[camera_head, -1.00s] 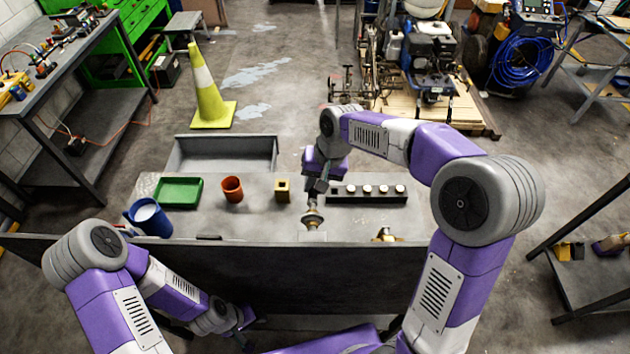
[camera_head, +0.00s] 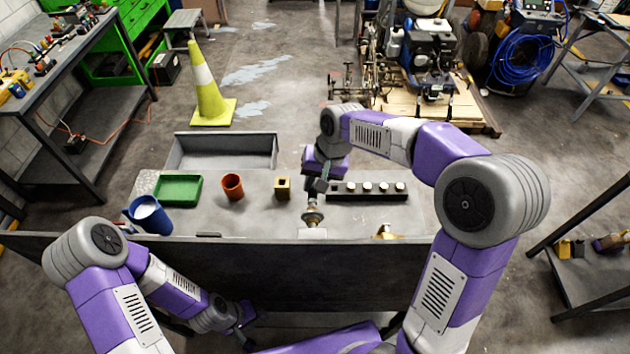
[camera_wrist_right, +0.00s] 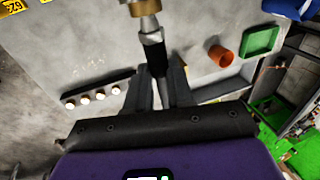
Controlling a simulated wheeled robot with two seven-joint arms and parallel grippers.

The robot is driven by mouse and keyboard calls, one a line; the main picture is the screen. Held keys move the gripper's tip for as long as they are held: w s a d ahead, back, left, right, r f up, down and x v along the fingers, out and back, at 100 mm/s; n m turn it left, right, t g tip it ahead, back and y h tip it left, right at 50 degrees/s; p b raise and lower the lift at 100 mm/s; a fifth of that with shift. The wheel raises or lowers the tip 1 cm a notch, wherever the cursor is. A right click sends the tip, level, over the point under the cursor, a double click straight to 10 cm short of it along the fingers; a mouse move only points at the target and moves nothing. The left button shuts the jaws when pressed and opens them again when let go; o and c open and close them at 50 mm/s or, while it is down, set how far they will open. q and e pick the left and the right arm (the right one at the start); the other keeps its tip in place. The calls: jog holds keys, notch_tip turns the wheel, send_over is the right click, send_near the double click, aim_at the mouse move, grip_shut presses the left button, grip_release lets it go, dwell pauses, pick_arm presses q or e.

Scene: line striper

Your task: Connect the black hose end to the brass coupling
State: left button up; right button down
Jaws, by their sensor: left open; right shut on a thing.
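The hose end's silver tip points at the brass coupling (camera_head: 312,217), which stands on a pale block. In the right wrist view the tip meets the brass coupling (camera_wrist_right: 143,7), cut off by the picture's top. They look in line and touching; I cannot tell whether they are locked together. My left gripper (camera_head: 243,328) is low, below the table's front edge, empty and apart from everything.
On the table stand a green tray (camera_head: 178,190), a blue jug (camera_head: 150,215), an orange cup (camera_head: 232,186), a small brass block (camera_head: 282,187) and a black rack (camera_head: 367,197) with white-topped pieces. Another brass piece (camera_head: 386,232) lies at the front edge. A grey bin (camera_head: 222,152) is behind.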

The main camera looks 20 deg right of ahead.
jog(key=shift+s+a, duration=0.2)
jog(key=shift+s, duration=0.5)
jog(key=c, duration=0.9)
grip_release()
jog(key=shift+o, duration=0.4)
jog(key=shift+o, duration=1.2)
jog(key=p+v, duration=0.5)
jog(key=v, duration=0.2)
